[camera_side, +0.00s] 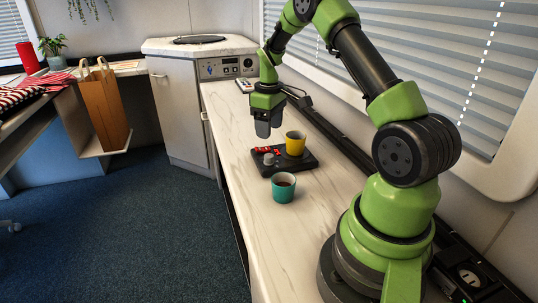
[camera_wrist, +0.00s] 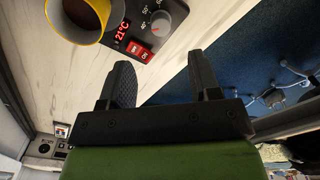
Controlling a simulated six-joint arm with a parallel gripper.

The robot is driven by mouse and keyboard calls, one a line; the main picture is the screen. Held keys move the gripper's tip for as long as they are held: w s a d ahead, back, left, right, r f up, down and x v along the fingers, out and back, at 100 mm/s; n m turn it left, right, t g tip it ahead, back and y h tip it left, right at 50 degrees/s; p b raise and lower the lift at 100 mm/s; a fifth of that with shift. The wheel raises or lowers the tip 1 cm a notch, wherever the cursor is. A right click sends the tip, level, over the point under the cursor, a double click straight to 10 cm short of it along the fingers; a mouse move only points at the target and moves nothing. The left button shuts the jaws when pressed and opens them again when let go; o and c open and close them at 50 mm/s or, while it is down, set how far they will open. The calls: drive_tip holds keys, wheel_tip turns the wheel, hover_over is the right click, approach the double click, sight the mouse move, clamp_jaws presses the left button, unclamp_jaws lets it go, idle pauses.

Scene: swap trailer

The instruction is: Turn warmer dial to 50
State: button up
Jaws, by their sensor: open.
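The black mug warmer (camera_side: 306,160) lies on the marble counter. Its grey dial (camera_side: 269,159) is on the left part of its top and also shows in the wrist view (camera_wrist: 161,23), with number marks around it; where it points is too small to tell. A red display (camera_wrist: 123,28) reads 21°C, beside a red switch (camera_wrist: 139,51). A yellow cup (camera_side: 295,143) stands on the warmer and shows at the top left of the wrist view (camera_wrist: 84,22). My gripper (camera_side: 263,130) hangs above the warmer, empty, its fingers apart in the wrist view (camera_wrist: 164,80).
A teal mug (camera_side: 284,188) of dark liquid stands on the counter just in front of the warmer. A black rail (camera_side: 330,132) runs along the window wall. The counter's left edge drops to blue carpet (camera_side: 130,220). Beyond the warmer, the counter is mostly clear.

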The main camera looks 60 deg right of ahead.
sight(269, 155)
wheel_tip(269, 155, down, 9)
idle(0.3)
drive_tip(key=c, duration=0.9)
drive_tip(key=shift+c, duration=0.2)
drive_tip(key=shift+m, duration=0.4)
drive_tip(key=m, duration=0.4)
drive_tip(key=shift+m, duration=2.5)
